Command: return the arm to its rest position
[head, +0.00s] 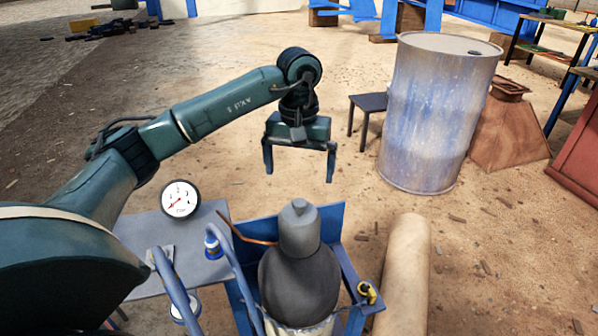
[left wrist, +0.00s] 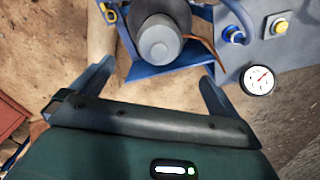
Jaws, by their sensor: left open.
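My left arm comes in from the left in the head view and reaches toward the middle. My left gripper (head: 299,174) is open and empty, with its two fingers pointing down. It hangs in the air above and beyond a grey machine part with a rounded cap (head: 299,232). In the left wrist view the gripper's two fingers (left wrist: 158,85) are spread wide with nothing between them, and the grey capped part (left wrist: 159,40) shows ahead of them. My right gripper is not in either view.
A pressure gauge (head: 180,199) stands by a grey panel (head: 150,235) below my left arm. A blue-white drum (head: 437,115) and a small dark stool (head: 372,103) stand to the right. A tan cylinder (head: 405,275) lies at the bottom right. Sandy ground between is mostly open.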

